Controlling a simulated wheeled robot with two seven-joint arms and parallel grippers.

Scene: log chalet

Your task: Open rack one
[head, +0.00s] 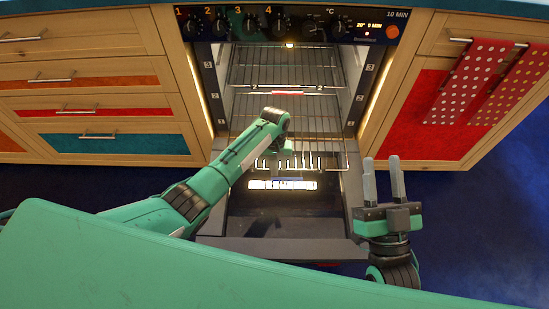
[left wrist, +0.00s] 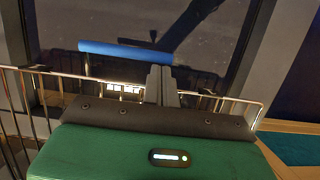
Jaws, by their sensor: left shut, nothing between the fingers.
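The oven stands open with its glass door (head: 275,222) folded down. The low wire rack (head: 325,146) spreads across the opening, and its front rail shows over the door. I take it as rack one, though its label is hidden. In the left wrist view its wires (left wrist: 262,108) and a blue bar (left wrist: 125,50) show above the dark glass. My left gripper (left wrist: 160,72) is shut and empty, its tips close by the blue bar; contact is unclear. In the head view my left wrist hides its fingers. My right gripper (head: 383,175) is open and empty, right of the door.
A higher rack (head: 255,88) with a red tag marked 2 (head: 288,92) sits inside the oven. Knobs line the control panel (head: 290,25) above. Wooden drawers (head: 90,110) stand left, a red cabinet door (head: 405,130) with dotted towels (head: 470,80) right. Blue floor (head: 490,220) is clear at right.

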